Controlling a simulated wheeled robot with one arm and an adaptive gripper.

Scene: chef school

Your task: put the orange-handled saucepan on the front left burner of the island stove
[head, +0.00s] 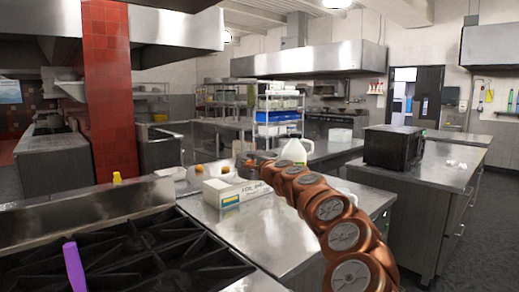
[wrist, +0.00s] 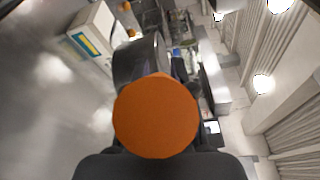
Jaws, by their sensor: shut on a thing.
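The orange-handled saucepan fills the middle of the wrist view, with the round orange end of its handle (wrist: 155,115) towards the camera and its dark pan body (wrist: 138,62) beyond. My gripper (wrist: 166,78) is shut on the handle; the handle end hides most of the fingers. In the head view the dark pan (head: 250,162) shows partly, at the far end of my copper-coloured arm, above the island counter. The island stove (head: 150,250) is at the lower left, with black grates. Its front left burner cannot be made out clearly.
A purple-handled thing (head: 75,265) is over the grates. A foil box (head: 235,192) and a white jug (head: 295,150) stand on the island counter (head: 265,235). A raised steel ledge (head: 90,210) runs along the stove. A black microwave (head: 393,146) sits on another counter to the right.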

